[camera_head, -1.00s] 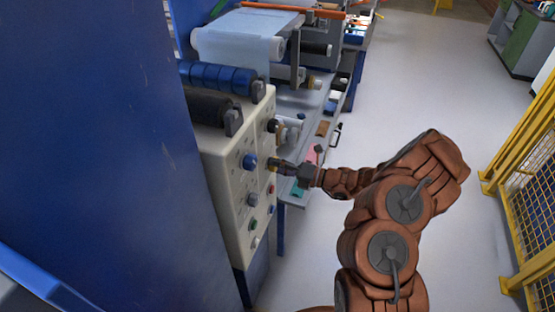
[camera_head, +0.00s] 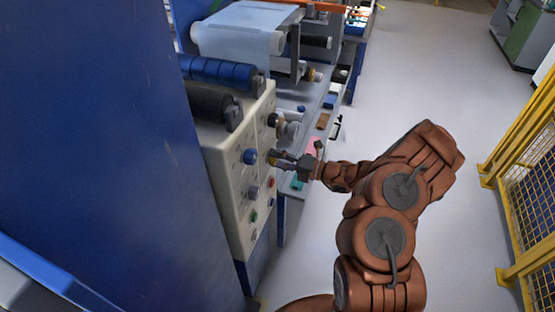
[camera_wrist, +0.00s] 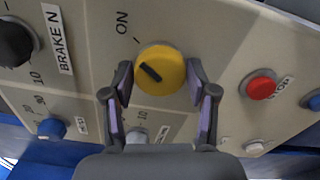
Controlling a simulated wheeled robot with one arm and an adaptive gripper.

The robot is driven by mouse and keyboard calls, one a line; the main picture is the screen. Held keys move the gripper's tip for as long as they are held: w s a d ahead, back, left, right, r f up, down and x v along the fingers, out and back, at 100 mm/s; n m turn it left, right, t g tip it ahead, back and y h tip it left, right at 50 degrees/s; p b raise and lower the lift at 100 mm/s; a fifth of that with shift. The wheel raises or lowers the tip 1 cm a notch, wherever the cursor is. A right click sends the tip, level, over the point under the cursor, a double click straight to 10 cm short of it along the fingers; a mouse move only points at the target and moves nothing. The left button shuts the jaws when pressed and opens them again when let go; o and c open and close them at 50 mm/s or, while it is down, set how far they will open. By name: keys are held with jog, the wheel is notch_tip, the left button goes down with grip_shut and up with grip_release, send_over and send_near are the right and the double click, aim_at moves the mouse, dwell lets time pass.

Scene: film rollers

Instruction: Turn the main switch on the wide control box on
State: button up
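The wide control box (camera_head: 222,165) has a pale front panel with several knobs and buttons. In the wrist view, a round yellow switch (camera_wrist: 171,54) with a slanted black mark sits on the panel, with the word ON printed up and left of it. My gripper (camera_wrist: 159,72) is open, one finger on each side of the yellow switch. I cannot tell whether the fingers touch it. In the head view my gripper (camera_head: 274,158) is at the panel's right part and hides most of the switch.
A red button (camera_wrist: 261,85) is right of the switch and a black knob (camera_wrist: 14,44) is far left. A blue knob (camera_head: 250,156) is near my gripper. Film rollers (camera_head: 215,73) lie above the box. A yellow fence (camera_head: 520,180) stands right, with clear floor between.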

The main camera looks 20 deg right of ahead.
jog(key=o, duration=0.3)
jog(key=v, duration=1.2)
dwell(0.6)
